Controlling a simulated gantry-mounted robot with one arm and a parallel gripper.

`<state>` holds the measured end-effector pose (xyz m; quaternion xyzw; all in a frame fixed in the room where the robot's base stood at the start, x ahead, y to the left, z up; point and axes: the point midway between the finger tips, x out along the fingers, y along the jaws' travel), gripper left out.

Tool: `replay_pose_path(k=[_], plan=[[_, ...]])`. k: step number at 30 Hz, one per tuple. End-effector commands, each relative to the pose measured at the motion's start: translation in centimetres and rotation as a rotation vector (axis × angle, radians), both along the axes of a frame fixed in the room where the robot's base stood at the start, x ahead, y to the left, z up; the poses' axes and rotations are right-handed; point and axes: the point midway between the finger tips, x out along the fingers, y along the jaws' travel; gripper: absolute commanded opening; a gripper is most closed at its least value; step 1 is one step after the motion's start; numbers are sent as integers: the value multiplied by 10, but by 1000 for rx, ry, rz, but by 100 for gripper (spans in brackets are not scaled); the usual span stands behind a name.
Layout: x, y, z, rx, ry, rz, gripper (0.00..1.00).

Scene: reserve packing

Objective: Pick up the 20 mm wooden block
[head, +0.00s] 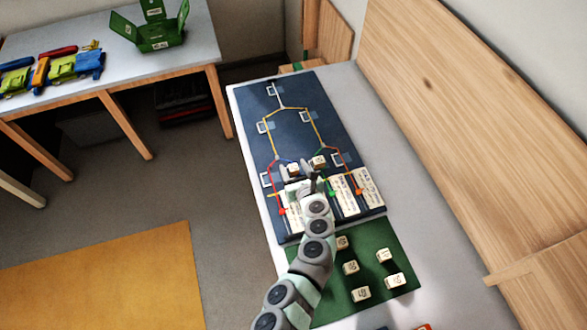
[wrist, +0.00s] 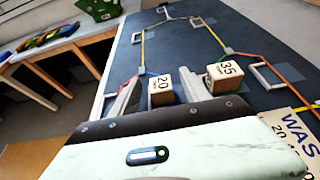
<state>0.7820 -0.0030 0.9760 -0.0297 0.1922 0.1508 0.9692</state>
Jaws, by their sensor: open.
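The 20 mm wooden block (wrist: 161,89), pale with a printed "20", sits on the dark blue board (wrist: 185,45). In the wrist view it is between the two fingers of my gripper (wrist: 158,92). The fingers are open, with a narrow gap showing on its left; contact on its right is unclear. In the head view the block (head: 292,168) shows at the tip of my gripper (head: 294,171), partly hidden by it. A second wooden block marked "35" (wrist: 225,76) stands just right of the right finger; it also shows in the head view (head: 319,161).
White printed cards (head: 368,188) lie along the board's near side. A green mat (head: 383,275) nearby holds several more blocks (head: 350,268). A separate table at upper left bears a green open box (head: 155,38) and colourful packs (head: 62,69). A wooden panel (head: 470,120) stands at right.

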Motion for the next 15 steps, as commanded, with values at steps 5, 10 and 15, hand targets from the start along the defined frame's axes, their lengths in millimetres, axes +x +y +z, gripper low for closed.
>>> replay_pose_path(k=[5, 10, 15], plan=[[3, 1, -2, -1, 1, -1, 55], [3, 0, -2, -1, 1, -1, 50], [3, 1, -2, 0, 1, 0, 37]])
